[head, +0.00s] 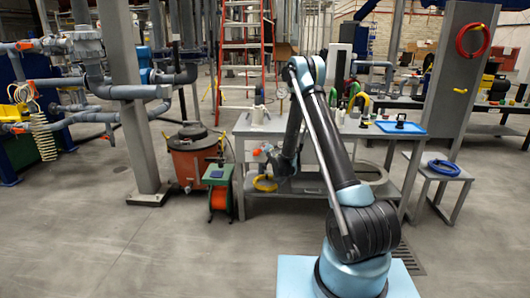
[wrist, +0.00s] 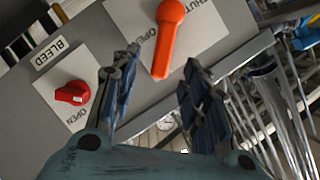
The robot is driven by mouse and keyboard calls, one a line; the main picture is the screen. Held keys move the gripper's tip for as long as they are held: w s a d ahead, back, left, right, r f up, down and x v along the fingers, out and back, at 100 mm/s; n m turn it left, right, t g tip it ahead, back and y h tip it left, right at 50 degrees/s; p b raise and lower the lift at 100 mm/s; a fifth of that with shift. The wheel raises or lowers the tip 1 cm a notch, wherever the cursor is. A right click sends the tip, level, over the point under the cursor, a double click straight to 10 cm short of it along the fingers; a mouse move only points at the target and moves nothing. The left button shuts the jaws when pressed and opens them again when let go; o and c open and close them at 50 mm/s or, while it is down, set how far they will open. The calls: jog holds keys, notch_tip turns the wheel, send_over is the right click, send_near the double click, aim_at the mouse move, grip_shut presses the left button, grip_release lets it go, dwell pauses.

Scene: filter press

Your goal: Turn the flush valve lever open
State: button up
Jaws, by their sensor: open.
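The orange lever (wrist: 167,42) sits on a white label plate marked SHUT and OPEN, at the top middle of the wrist view. Its round hub is at the top and its handle points down in the picture, with the word OPEN left of the handle and SHUT at the upper right. My gripper (wrist: 160,80) is open, one dark finger on each side of the lever's lower end in the picture. No contact is visible, and the depth gap is unclear. In the head view my gripper (head: 270,158) is low at the left end of the workbench, partly hidden by my arm.
A red knob (wrist: 73,93) on a plate marked BLEED and OPEN is left of my gripper in the wrist view. In the head view, the grey workbench (head: 300,134) holds small items and a blue tray (head: 400,127). An orange-brown drum (head: 193,160) stands left of the bench.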

jog(key=shift+v, duration=2.6)
jog(key=s+d+r+n+g+h, duration=0.1)
jog(key=s+d+r+g+h, duration=0.1)
jog(key=s+d+r, duration=0.7)
jog(key=s+d+r+n+g+h, duration=0.25)
jog(key=s+d+r, duration=0.45)
jog(key=s+d, duration=0.45)
jog(key=s+d+f+n+g, duration=0.1)
jog(key=s+d+f+g, duration=0.1)
jog(key=s, duration=1.1)
jog(key=s+d+f+n+g, duration=0.1)
jog(key=s+d+f+g, duration=0.1)
jog(key=s, duration=1.1)
jog(key=s+d+f+n+g, duration=0.1)
jog(key=s+d+f+g, duration=0.1)
jog(key=s, duration=1.1)
jog(key=shift+s+d+g, duration=0.2)
jog(key=shift+d+g, duration=0.25)
jog(key=shift+g, duration=0.2)
